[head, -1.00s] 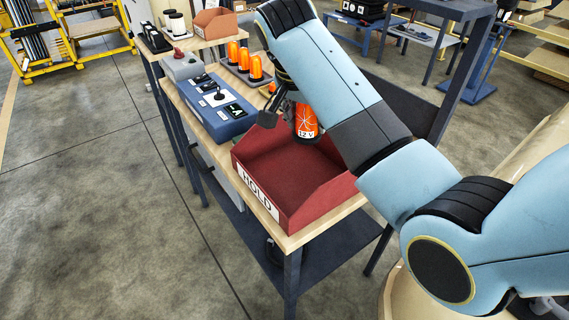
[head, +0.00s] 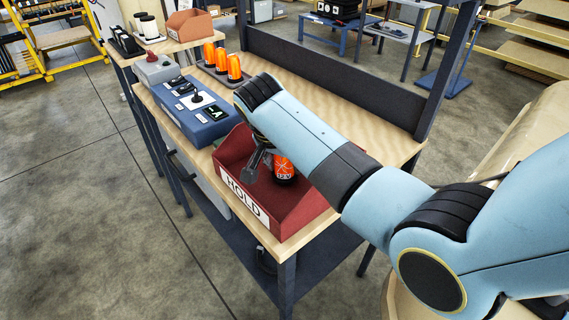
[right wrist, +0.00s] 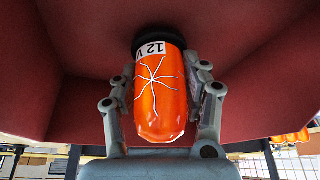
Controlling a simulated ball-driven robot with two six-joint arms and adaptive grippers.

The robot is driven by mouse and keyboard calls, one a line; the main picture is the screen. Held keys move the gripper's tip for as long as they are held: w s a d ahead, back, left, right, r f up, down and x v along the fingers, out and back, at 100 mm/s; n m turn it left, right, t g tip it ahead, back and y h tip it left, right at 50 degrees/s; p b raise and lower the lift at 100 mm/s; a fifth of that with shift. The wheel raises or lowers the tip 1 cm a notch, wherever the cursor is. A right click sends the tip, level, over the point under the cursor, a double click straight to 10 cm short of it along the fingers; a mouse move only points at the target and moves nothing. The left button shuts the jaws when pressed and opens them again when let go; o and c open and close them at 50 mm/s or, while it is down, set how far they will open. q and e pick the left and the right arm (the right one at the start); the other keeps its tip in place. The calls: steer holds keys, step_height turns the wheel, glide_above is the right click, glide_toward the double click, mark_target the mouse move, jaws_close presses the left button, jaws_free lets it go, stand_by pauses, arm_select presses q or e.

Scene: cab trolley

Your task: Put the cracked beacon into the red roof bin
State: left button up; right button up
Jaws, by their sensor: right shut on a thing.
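The cracked beacon (head: 284,169) is orange with white crack lines, a 12 V label and a black base. My right gripper (head: 262,163) is shut on it, inside the red bin marked HOLD (head: 232,157). In the right wrist view the beacon (right wrist: 160,95) sits between the two fingers (right wrist: 160,98), its black base toward the red bin surface (right wrist: 75,60). I cannot tell whether the base touches the floor of the bin. The arm hides part of the bin. My left gripper is not in view.
Several orange beacons (head: 221,60) stand in a tray behind a blue control box (head: 199,110) with a joystick. The wooden bench top (head: 330,95) is clear toward the back right. A dark upright panel (head: 330,75) runs along the bench's far edge.

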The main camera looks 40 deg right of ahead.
steer(key=shift+f, duration=0.4)
steer(key=shift+f, duration=0.1)
steer(key=o, duration=1.3)
steer(key=v, duration=1.2)
steer(key=shift+s, duration=0.1)
